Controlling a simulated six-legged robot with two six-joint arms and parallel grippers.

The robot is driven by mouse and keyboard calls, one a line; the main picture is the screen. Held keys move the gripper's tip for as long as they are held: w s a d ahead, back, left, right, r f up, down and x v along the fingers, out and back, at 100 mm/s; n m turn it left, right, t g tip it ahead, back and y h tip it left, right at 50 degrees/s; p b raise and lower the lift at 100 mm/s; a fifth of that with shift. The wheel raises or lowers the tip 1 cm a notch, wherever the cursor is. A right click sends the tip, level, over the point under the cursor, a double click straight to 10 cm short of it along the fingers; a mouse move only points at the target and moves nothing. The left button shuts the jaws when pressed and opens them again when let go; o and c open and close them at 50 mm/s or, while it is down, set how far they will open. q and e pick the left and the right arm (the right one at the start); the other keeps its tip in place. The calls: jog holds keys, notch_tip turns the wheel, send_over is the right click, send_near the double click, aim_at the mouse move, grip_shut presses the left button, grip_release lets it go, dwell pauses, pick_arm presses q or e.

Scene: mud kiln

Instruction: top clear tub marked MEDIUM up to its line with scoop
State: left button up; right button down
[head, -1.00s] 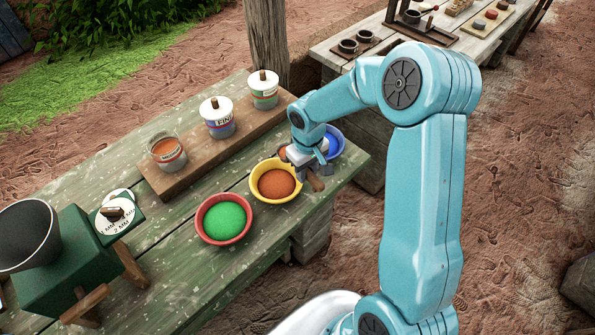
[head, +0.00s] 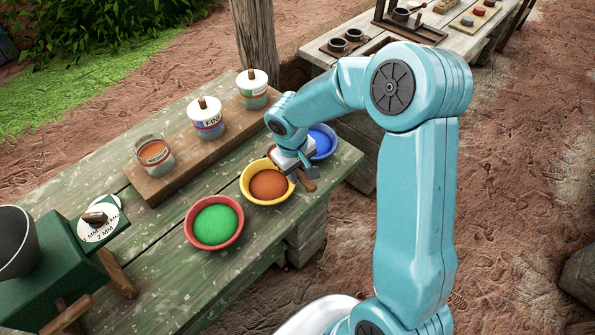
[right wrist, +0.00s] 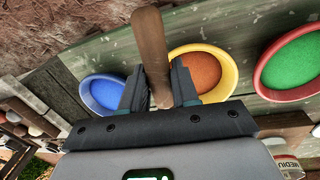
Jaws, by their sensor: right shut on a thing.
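The clear tub marked MEDIUM (head: 155,155) stands open on the wooden plank, with orange-brown material in it. Its label also shows at the lower right of the right wrist view (right wrist: 290,168). My right gripper (right wrist: 160,90) is shut on the brown wooden handle of the scoop (right wrist: 150,45). It is over the right side of the yellow bowl (head: 246,188), which holds orange-brown powder. The scoop's handle end also shows in the head view (head: 309,186); its bowl is hidden by the gripper. My left gripper is not in view.
A red bowl (head: 188,228) of green powder and a blue bowl (head: 331,146) of blue powder flank the yellow one. A white-lidded FINE tub (head: 207,120) and another lidded tub (head: 252,90) stand on the plank. A green machine (head: 55,275) is at lower left.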

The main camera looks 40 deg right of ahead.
jog(key=shift+w+a+f, duration=0.1)
jog(key=shift+a+f, duration=0.05)
jog(key=shift+a, duration=0.05)
jog(key=shift+d+f+h+b, duration=0.1)
jog(key=shift+h+b, duration=0.3)
jog(key=shift+b, duration=0.3)
jog(key=shift+f+b, duration=0.1)
jog(key=shift+b, duration=0.35)
jog(key=shift+f+h+b, duration=0.15)
jog(key=shift+h+b, duration=0.25)
jog(key=shift+a+f+h+b, duration=0.25)
jog(key=shift+f+h+b, duration=0.3)
jog(key=shift+h+b, duration=0.85)
jog(key=shift+f+h+b, duration=0.3)
jog(key=shift+b, duration=0.65)
jog(key=shift+a+g+h+b, duration=0.1)
jog(key=shift+a+h+b, duration=0.15)
jog(key=shift+h+b, duration=0.5)
jog(key=shift+a+g+h+b, duration=0.15)
jog(key=shift+h+b, duration=0.3)
jog(key=shift+h, duration=0.55)
jog(key=shift+a+g+h+b, duration=0.1)
jog(key=shift+a+h+b, duration=0.2)
jog(key=shift+h+b, duration=0.45)
